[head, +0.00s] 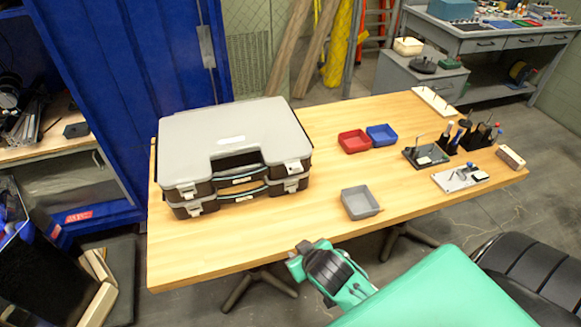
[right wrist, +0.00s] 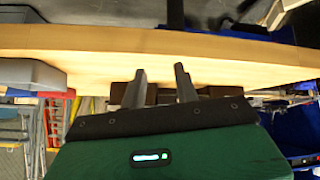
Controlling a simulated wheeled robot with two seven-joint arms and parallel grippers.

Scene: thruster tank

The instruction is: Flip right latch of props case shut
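The props case is one of two stacked dark cases with pale grey lids on the table's left part; I cannot tell which. The upper case (head: 235,125) has its lid down and a handle in the front. Its right latch (head: 294,167) is a small white tab at the front right corner; whether it is shut is too small to tell. The lower case (head: 242,196) has a similar right latch (head: 292,187). My right gripper (head: 326,270) is in front of the table's near edge, right of the cases and away from the latches. Its fingers (right wrist: 160,75) are apart and empty. My left gripper is out of view.
A grey bin (head: 360,202) stands near the table's (head: 235,247) front edge. Red (head: 354,141) and blue (head: 381,135) bins stand behind it, with tools and holders to the right. Bare tabletop lies between the cases and bins. A blue cabinet (head: 110,70) stands behind left.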

